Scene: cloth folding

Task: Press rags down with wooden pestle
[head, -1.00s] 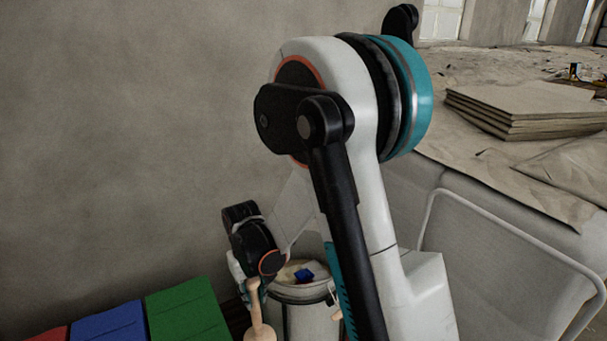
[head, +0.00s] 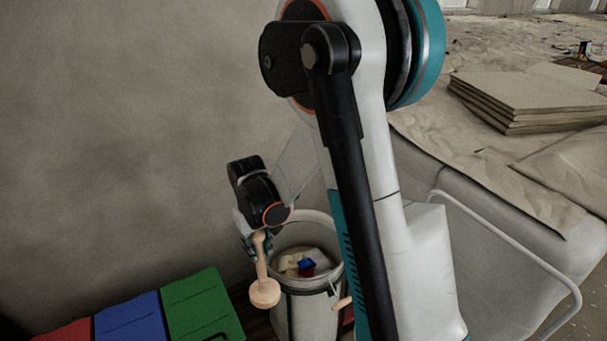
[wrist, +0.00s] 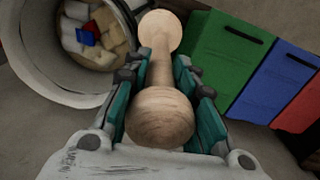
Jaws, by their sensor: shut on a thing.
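The wooden pestle (head: 263,277) hangs below my gripper (head: 258,240) with its wide round end down. In the wrist view my gripper (wrist: 163,95) is shut on the pestle (wrist: 161,68), with teal fingers on both sides of its shaft. A light bucket (head: 310,309) stands just right of the pestle in the head view, and the pestle is outside its rim. The bucket (wrist: 35,75) is at the upper left in the wrist view. Inside lie cream rags (head: 289,262) with a blue and red piece (head: 306,266) on top. My arm hides part of the bucket's right side.
Green (head: 203,306), blue (head: 130,318) and red (head: 72,331) boxes stand in a row left of the bucket. A plain wall (head: 120,130) rises behind. Stacked boards (head: 530,98) lie on a covered surface at the far right.

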